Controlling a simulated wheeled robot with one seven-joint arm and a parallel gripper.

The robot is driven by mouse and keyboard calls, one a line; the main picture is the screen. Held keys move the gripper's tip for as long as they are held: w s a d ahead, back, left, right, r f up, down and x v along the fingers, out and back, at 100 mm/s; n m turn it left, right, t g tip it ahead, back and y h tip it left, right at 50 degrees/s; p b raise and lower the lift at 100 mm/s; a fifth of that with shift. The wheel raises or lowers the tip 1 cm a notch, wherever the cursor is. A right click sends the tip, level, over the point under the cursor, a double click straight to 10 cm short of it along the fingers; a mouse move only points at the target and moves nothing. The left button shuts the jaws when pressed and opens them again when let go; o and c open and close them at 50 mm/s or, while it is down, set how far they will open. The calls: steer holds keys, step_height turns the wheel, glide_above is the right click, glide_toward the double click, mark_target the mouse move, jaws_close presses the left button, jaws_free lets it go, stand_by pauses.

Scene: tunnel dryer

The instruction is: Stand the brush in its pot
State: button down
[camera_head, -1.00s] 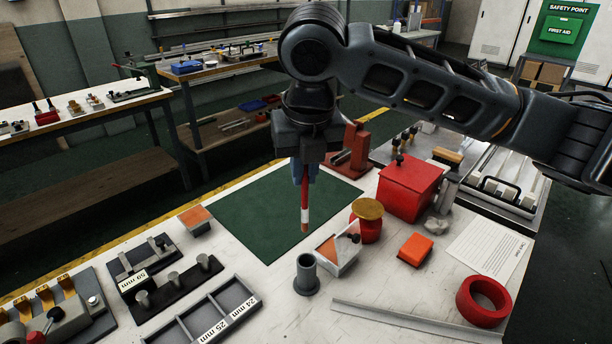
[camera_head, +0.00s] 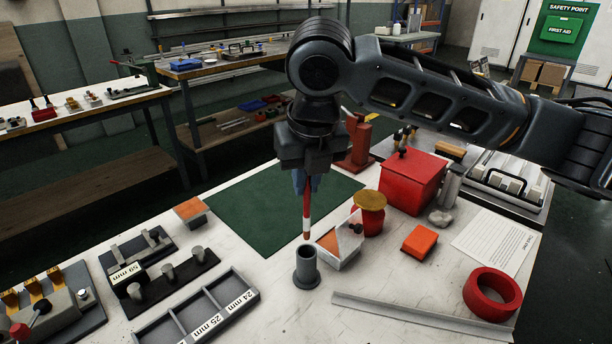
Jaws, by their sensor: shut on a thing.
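My gripper (camera_head: 306,185) points down and is shut on the brush (camera_head: 307,220), a thin red stick with a white band and a reddish-brown lower end. The brush hangs upright. Its lower tip shows just above the mouth of the grey pot (camera_head: 306,270) in the picture, apparently outside it. The pot is a small round cylinder with a wider foot, standing on the white bench top. The upper part of the brush is hidden by my gripper.
Right of the pot are a white box with an orange pad (camera_head: 340,243), a red spool (camera_head: 369,218) and an orange block (camera_head: 419,242). A grey divided tray (camera_head: 172,327) lies left. A metal strip (camera_head: 420,318) runs along the front. The green mat (camera_head: 260,215) is bare.

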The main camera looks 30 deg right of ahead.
mark_target(307, 212)
steer(key=shift+f+b, duration=2.25)
steer(key=shift+f, duration=1.65)
steer(key=c, duration=1.1)
jaws_free()
steer(key=v, duration=0.8)
steer(key=shift+f, duration=0.1)
